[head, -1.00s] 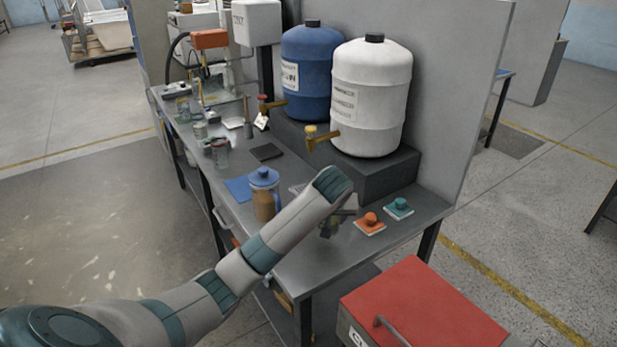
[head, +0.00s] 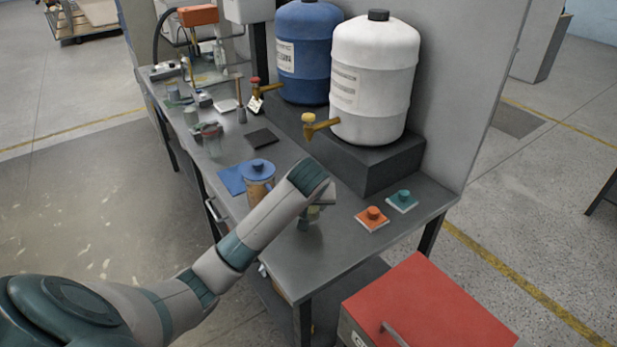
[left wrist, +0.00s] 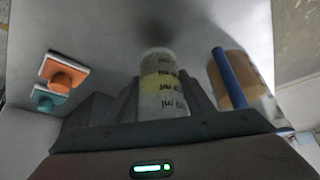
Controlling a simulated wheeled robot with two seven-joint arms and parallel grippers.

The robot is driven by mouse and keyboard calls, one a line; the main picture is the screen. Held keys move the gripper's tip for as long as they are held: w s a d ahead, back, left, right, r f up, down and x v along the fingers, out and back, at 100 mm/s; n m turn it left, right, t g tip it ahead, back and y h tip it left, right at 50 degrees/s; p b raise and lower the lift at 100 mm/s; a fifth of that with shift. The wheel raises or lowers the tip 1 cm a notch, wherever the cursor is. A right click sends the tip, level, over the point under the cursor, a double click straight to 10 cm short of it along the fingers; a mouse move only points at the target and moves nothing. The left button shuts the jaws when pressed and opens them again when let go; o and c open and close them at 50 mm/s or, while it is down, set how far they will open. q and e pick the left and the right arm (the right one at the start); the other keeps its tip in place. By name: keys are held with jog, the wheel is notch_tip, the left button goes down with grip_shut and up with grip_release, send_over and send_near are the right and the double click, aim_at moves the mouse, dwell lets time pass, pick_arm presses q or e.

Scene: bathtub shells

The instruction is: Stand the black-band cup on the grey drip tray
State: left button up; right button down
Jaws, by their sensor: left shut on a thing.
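My left gripper (left wrist: 163,100) is shut on a clear cup with black markings (left wrist: 163,82) and a yellowish tint, seen between the fingers in the left wrist view. I cannot make out clearly whether it has a black band. In the head view, my left gripper (head: 309,217) is partly behind my forearm, above the front part of the bench, with the cup mostly hidden. A dark square tray (head: 262,138) lies below the blue barrel's tap. My right gripper is out of view.
A white barrel (head: 374,85) and a blue barrel (head: 305,60) stand on a dark plinth. Orange (head: 373,217) and teal (head: 402,200) knobbed blocks lie at right. Other cups (head: 208,137) stand farther back.

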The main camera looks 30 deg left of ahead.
pick_arm(q)
jog(key=w+a+p, duration=0.1)
jog(key=w+a, duration=0.1)
jog(key=w, duration=0.1)
jog(key=w+a+p, duration=0.1)
jog(key=w+a, duration=0.1)
jog(key=w, duration=0.2)
jog(key=w+a+p, duration=0.1)
jog(key=w+a, duration=0.2)
jog(key=w, duration=0.1)
jog(key=shift+r, duration=0.1)
jog(key=shift+w+a, duration=0.3)
jog(key=shift+w, duration=0.05)
jog(key=shift+w+a, duration=0.1)
jog(key=shift+w+a+p, duration=0.2)
jog(key=shift+w+a, duration=0.2)
jog(key=shift+w, duration=0.25)
jog(key=shift+w+a+p, duration=0.15)
jog(key=shift+w+a, duration=0.25)
jog(key=shift+w, duration=0.25)
jog(key=shift+w+a+f+p, duration=0.1)
jog(key=shift+f+p, duration=0.2)
jog(key=shift+p, duration=0.05)
jog(key=shift+f, duration=0.5)
jog(key=shift+f, duration=0.15)
